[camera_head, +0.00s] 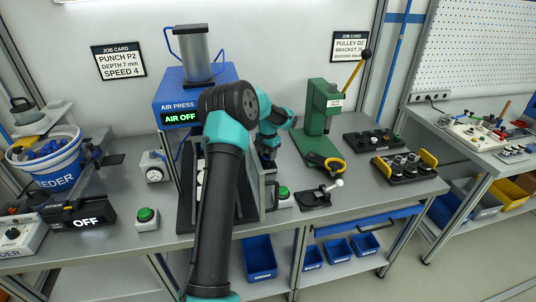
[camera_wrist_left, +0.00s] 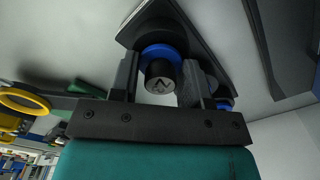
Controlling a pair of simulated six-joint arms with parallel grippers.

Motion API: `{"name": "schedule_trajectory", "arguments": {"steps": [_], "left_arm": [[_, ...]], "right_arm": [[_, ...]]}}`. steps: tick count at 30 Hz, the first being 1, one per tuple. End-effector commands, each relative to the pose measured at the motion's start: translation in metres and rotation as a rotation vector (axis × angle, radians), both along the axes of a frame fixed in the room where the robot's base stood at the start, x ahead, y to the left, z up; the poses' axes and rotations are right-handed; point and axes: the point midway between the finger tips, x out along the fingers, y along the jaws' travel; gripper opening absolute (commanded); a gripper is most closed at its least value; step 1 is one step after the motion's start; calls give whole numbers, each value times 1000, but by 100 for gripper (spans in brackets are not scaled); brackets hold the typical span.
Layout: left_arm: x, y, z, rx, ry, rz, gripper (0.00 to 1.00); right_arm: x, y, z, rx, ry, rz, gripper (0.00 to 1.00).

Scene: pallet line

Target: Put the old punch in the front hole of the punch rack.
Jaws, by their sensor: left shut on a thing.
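My left gripper (camera_head: 268,154) is at the right side of the air press (camera_head: 180,88), partly hidden behind my own arm in the head view. In the left wrist view my gripper (camera_wrist_left: 160,82) is shut on a dark round punch (camera_wrist_left: 161,77) with a marked end and a blue ring (camera_wrist_left: 163,54) around it. A wider black round part sits behind the ring; I cannot tell whether the punch is still joined to it. A black rack (camera_head: 372,141) with several small knobs stands at the right of the bench; I cannot tell for certain that it is the punch rack. My right gripper is not in view.
A green hand press (camera_head: 318,125) with a yellow lever stands between the air press and the black rack. A tray with yellow handles (camera_head: 428,158) and a small black clamp (camera_head: 316,197) are nearby. Green buttons (camera_head: 146,214) sit along the front. The air press sign reads AIR OFF.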

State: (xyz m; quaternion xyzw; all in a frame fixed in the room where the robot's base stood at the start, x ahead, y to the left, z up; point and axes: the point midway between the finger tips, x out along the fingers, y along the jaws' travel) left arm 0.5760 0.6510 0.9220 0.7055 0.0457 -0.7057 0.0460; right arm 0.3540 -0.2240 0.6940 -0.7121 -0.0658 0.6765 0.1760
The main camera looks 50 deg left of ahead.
Motion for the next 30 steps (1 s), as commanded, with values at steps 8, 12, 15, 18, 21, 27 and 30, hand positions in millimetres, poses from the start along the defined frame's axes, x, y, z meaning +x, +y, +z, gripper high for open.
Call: {"name": "schedule_trajectory", "arguments": {"steps": [8, 12, 15, 18, 21, 27, 30], "left_arm": [[0, 0, -1, 1, -2, 0, 14], [0, 0, -4, 0, -1, 0, 14], [0, 0, -4, 0, -1, 0, 52], [0, 0, -3, 0, -1, 0, 53], [0, 0, -3, 0, -1, 0, 53], [0, 0, 3, 1, -1, 0, 53], [1, 0, 13, 1, -2, -1, 53]], "right_arm": [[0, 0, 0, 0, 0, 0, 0], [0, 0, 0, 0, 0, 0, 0], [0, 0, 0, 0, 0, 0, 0], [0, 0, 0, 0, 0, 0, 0], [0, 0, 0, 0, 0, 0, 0], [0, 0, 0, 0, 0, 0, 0], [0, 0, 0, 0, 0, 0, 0]]}}
